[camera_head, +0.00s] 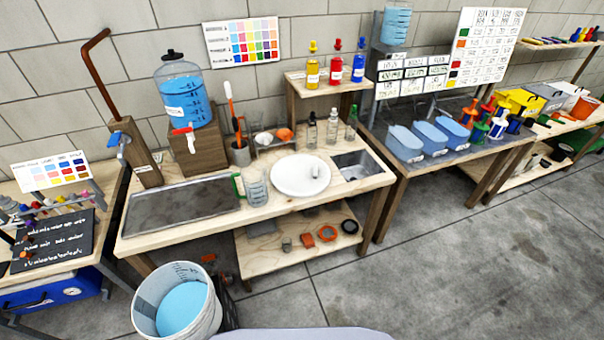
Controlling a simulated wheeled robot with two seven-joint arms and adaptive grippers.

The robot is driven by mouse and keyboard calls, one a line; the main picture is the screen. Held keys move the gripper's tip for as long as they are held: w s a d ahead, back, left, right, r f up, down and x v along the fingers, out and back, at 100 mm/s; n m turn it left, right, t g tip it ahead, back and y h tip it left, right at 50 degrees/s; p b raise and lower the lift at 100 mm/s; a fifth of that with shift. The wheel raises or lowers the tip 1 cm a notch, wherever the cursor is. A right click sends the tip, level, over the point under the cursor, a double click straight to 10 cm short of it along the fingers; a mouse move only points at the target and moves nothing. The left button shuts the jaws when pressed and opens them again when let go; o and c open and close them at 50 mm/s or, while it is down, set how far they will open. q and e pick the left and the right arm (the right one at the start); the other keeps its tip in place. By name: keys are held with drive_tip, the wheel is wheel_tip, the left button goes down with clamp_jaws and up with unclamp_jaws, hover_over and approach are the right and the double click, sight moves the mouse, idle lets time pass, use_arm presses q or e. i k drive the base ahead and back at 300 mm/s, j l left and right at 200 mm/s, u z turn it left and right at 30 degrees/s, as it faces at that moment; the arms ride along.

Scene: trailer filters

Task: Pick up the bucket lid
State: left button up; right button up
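A white round disc (300,176), which looks like the bucket lid, lies flat on the wooden workbench (215,222). It sits between the clear measuring jug and the small metal sink. A small pale part shows on its right half. A white bucket (205,323) with blue liquid inside stands open on the floor in front of the bench, at the lower left. Neither of my grippers is in view.
A clear jug with a green handle (255,190) stands left of the disc. Behind it are bottles (332,128) and a shelf (322,88). A metal tray (180,212) fills the bench's left part. The floor at right (440,270) is clear.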

sight(294, 176)
drive_tip(key=i+l+u, duration=0.2)
drive_tip(key=u, duration=0.15)
drive_tip(key=i+l+u, duration=0.7)
drive_tip(key=j, duration=0.1)
